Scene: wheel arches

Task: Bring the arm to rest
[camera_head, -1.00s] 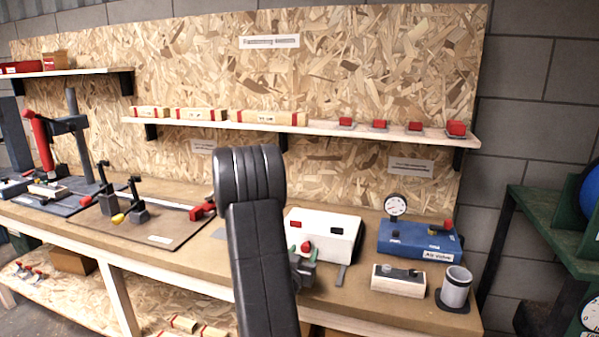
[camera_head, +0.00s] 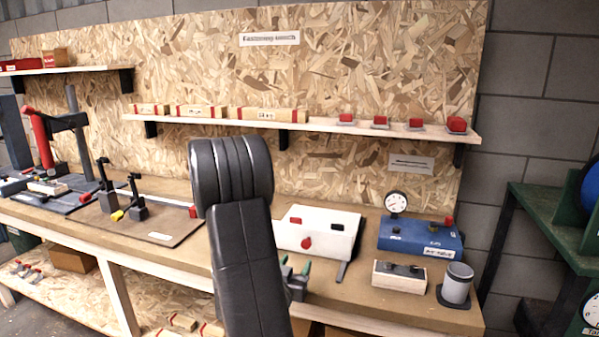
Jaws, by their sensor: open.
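My arm rises in the lower middle of the head view, its black elbow in front of the workbench (camera_head: 350,307). My gripper (camera_head: 296,268) shows just right of the forearm, partly hidden by it. Two green fingertips point up and stand apart, with nothing seen between them. The gripper is in front of the white box (camera_head: 325,222), which has a red knob on its front. I cannot tell how far it is from the bench top.
Right of the gripper are a wooden block (camera_head: 399,281), a grey cup (camera_head: 457,285) and a blue air valve box (camera_head: 420,240) with a gauge. A dark plate (camera_head: 140,222) with clamps lies left. A shelf (camera_head: 330,126) runs above. A green rack (camera_head: 555,230) stands right.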

